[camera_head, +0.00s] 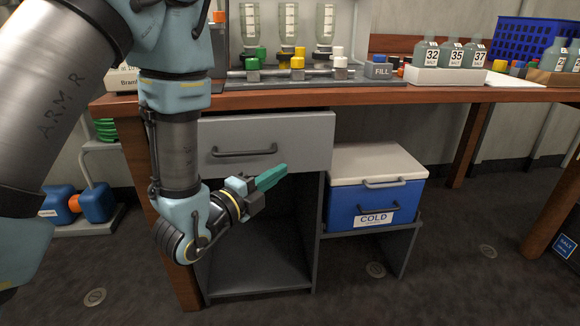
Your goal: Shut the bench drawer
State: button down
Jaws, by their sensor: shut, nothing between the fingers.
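The bench drawer (302,140) has a plain grey front with a dark bar handle (245,152). It sits under the wooden bench top (420,95), above an open grey cabinet space (262,255). Its front looks a little proud of the cabinet side, but how far out it stands is hard to tell. My gripper (272,177) has teal fingers, shut and empty, pointing right and slightly up. In the picture it overlaps the drawer's lower edge, below and right of the handle. Whether it touches the drawer cannot be told. My arm hides the drawer's left end.
A blue cooler (346,207) with a white lid stands right of the cabinet on a grey stand. Bottles, a valve rack (295,73) and a blue basket (525,38) are on the bench. Blue dumbbell-like items (95,203) lie at left. The floor in front is clear.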

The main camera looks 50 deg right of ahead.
aim_at(279, 149)
jog(key=d, duration=0.2)
jog(key=w+d, duration=0.1)
jog(key=d, duration=0.1)
jog(key=w+d, duration=0.1)
jog(key=d, duration=0.2)
jog(key=shift+w+r+p, duration=0.1)
jog(key=shift+w+p, duration=0.15)
jog(key=shift+p, duration=0.1)
jog(key=shift+w+d, duration=0.5)
jog(key=shift+w, duration=0.05)
jog(key=shift+w, duration=0.1)
jog(key=w+d+b, duration=0.2)
jog(key=w, duration=0.1)
jog(key=shift+d+f, duration=0.2)
jog(key=shift+d, duration=0.1)
jog(key=shift+w+d+r, duration=0.1)
jog(key=shift+w+d, duration=0.15)
jog(key=shift+w, duration=0.1)
jog(key=shift+w+r, duration=0.1)
jog(key=shift+r, duration=0.1)
